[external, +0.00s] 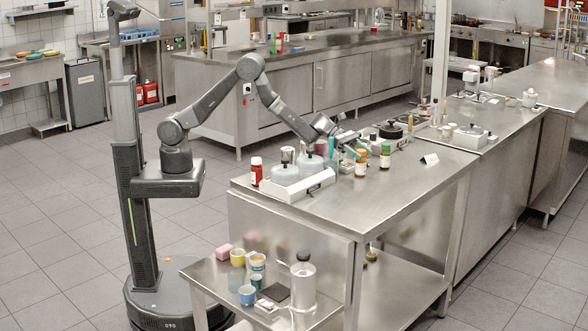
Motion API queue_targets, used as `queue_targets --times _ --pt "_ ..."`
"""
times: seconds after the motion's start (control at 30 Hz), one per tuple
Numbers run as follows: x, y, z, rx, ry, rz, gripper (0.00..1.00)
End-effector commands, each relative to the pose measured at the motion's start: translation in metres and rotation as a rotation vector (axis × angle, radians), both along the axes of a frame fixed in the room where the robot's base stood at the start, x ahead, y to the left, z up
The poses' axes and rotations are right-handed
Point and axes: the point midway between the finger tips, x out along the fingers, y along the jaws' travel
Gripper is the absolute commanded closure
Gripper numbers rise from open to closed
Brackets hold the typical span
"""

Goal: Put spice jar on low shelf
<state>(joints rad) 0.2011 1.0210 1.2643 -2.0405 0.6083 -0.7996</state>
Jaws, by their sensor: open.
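Three small jars stand on the steel table: a red jar with a pale lid (256,172) at the left end, an orange-and-green jar (361,163) near the middle, and a green-lidded jar (385,157) just to its right. Which one is the spice jar is not clear. My gripper (348,150) is open, low over the table, right beside the orange-and-green jar. Its fingers are small in view, and I cannot tell whether they touch that jar. A low shelf (410,290) runs under the table; a small dark item (371,256) shows there, partly hidden.
A white tray (290,190) with canisters sits left of my gripper. The table's front right is clear.

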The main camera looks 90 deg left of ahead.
Motion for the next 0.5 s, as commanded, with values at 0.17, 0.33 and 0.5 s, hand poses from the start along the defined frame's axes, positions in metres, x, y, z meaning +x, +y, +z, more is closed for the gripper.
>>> queue_targets --times 0.17,0.33,0.5 --pt "-0.022 0.023 0.009 0.0 -0.002 0.004 0.45" --pt "-0.045 0.046 0.021 0.001 -0.001 0.004 0.45" --pt "-0.064 0.064 0.031 0.001 -0.001 0.003 0.45"
